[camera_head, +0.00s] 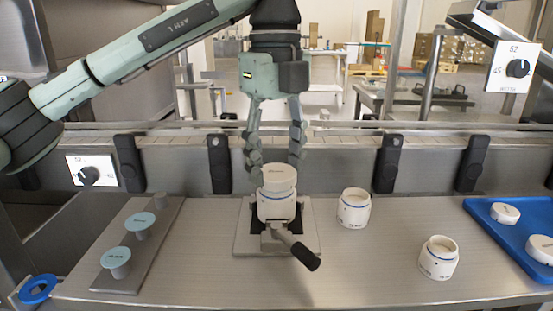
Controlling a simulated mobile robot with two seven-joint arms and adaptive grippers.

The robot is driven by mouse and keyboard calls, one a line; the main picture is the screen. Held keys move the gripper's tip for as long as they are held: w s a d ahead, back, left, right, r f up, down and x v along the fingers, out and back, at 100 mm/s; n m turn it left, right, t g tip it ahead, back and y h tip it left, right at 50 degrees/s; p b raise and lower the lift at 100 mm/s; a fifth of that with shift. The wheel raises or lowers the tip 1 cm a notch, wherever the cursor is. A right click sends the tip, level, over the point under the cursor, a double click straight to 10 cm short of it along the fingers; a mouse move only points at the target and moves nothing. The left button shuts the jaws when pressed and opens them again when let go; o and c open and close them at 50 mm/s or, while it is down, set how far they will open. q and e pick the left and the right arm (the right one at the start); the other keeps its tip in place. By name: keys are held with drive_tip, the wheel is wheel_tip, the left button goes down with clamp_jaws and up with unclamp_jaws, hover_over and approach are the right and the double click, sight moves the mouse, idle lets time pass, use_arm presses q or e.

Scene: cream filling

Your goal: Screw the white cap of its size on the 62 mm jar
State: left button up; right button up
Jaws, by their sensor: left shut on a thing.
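A white jar (276,209) with a thin blue ring stands upright in a clamp fixture (244,240) with a black-handled lever, at the middle of the bench. A white cap (279,179) sits at the top of this jar; whether it is threaded on, I cannot tell. My left gripper (276,167) comes down from above, its fingers shut on the cap at either side. Two other open white jars, one nearer the fixture (354,208) and one at the front right (438,258), stand free. Their size marks are too small to read. My right gripper is not in view.
A blue tray (480,208) at the right holds white caps (505,213). A grey rack (120,282) with light-blue-topped pieces (139,224) lies at the left, with a blue ring (37,289) near it.

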use_arm(q)
drive_tip(key=shift+f+b, duration=0.45)
drive_tip(key=shift+f, duration=0.15)
idle(0.4)
drive_tip(key=shift+o, duration=1)
drive_tip(key=c, duration=0.4)
drive_tip(key=m, duration=0.2)
drive_tip(key=shift+r+m+p, duration=0.1)
drive_tip(key=shift+m+p, duration=0.25)
drive_tip(key=shift+m, duration=0.05)
drive_tip(key=shift+c, duration=0.2)
drive_tip(key=m, duration=0.3)
